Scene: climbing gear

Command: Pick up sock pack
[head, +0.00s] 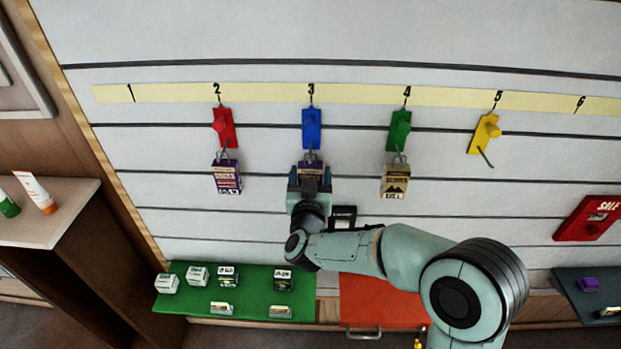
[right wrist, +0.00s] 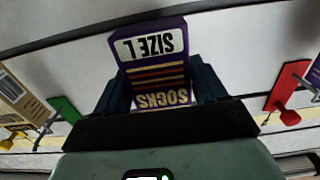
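My right gripper (head: 310,183) has one dark finger on each side of the pack, with no clear gap in the right wrist view (right wrist: 162,92). It looks shut on the pack. Whether the pack's hanger still rests on the hook is unclear. My left gripper is not in view.
A similar purple pack (head: 227,178) hangs at red hook 2, and a tan pack (head: 395,181) at green hook 4. Yellow hook 5 (head: 485,133) is empty. Below are a green shelf (head: 250,291) with small boxes and an orange-red surface (head: 380,302). A red sale sign (head: 588,218) is at right.

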